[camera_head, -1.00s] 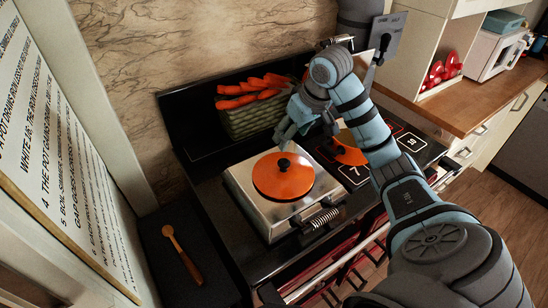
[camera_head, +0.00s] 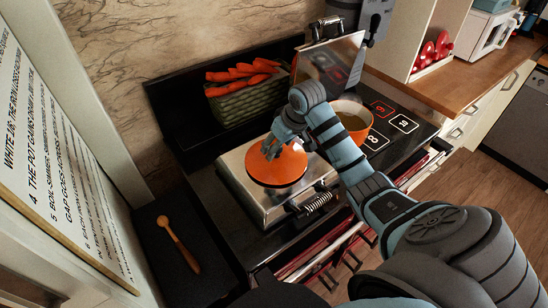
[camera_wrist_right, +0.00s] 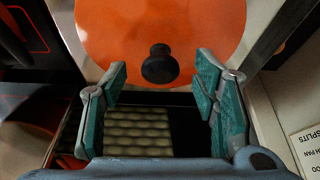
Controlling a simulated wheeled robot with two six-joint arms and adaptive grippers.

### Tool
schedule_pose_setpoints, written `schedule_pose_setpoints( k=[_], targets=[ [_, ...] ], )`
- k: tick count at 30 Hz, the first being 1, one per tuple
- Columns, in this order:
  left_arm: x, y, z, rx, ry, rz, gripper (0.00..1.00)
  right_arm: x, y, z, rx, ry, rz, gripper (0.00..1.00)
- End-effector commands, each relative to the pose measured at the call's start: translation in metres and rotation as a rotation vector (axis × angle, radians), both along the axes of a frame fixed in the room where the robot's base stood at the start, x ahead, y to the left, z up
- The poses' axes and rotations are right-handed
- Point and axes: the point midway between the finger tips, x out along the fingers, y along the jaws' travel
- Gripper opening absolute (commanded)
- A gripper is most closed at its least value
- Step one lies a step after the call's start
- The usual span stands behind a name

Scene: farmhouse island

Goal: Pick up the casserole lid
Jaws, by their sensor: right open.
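The casserole lid (camera_head: 284,172) is a round orange disc lying on a silver metal box on the stove. In the right wrist view the lid (camera_wrist_right: 160,22) fills the top, and its black knob (camera_wrist_right: 160,65) stands upright near the middle. My right gripper (camera_head: 271,150) is over the lid and hides the knob in the head view. In the wrist view the right gripper (camera_wrist_right: 162,76) is open and empty, with the knob lined up between its fingertips; whether the knob is at their depth I cannot tell. My left gripper is not in view.
An orange pot (camera_head: 356,122) with liquid stands on the stove, right of the silver box (camera_head: 238,172). A green basket (camera_head: 245,106) of carrots (camera_head: 240,75) is behind. A wooden spoon (camera_head: 178,243) lies on a dark surface at left. A wall and sign board bound the left side.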

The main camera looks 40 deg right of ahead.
Motion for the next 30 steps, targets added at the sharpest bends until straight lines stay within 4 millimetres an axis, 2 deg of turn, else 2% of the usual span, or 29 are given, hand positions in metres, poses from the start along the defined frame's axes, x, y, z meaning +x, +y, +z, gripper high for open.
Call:
schedule_pose_setpoints(
  k=[3,10,20,27,30],
  targets=[
    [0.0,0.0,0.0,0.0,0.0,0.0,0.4,0.0,-0.003,-0.016,0.0,0.002,-0.009,0.54],
    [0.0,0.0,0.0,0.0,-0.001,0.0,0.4,0.001,-0.004,-0.018,0.0,-0.002,-0.009,0.53],
    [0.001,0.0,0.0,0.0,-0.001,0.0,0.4,0.001,-0.003,-0.018,0.0,-0.002,-0.009,0.0],
    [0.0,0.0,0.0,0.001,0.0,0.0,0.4,0.001,-0.003,-0.017,0.0,-0.003,-0.009,0.0],
    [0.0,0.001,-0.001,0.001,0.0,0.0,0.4,0.002,-0.004,-0.01,-0.001,-0.004,-0.008,0.0]
  ],
)
